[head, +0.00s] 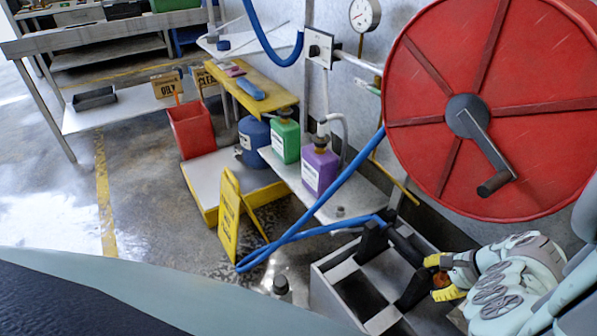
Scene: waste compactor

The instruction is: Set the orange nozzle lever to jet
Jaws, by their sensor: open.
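The dark nozzle (404,243) sits at the end of the blue hose (330,190), held in a black cradle above a grey bin. A small orange part, apparently the nozzle lever (441,280), shows between the yellow fingertips of my gripper (442,277). My gripper comes in from the right and is open, one fingertip above the orange part and one below. I cannot tell whether they touch it. Most of the lever and any setting marks are hidden or too small to read.
A large red hose reel (430,60) with a crank hangs just above my gripper. The grey bin (335,290) stands left of it. A yellow floor sign (229,220), purple jug (320,168) and green jug (285,138) stand farther left. Open floor lies at far left.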

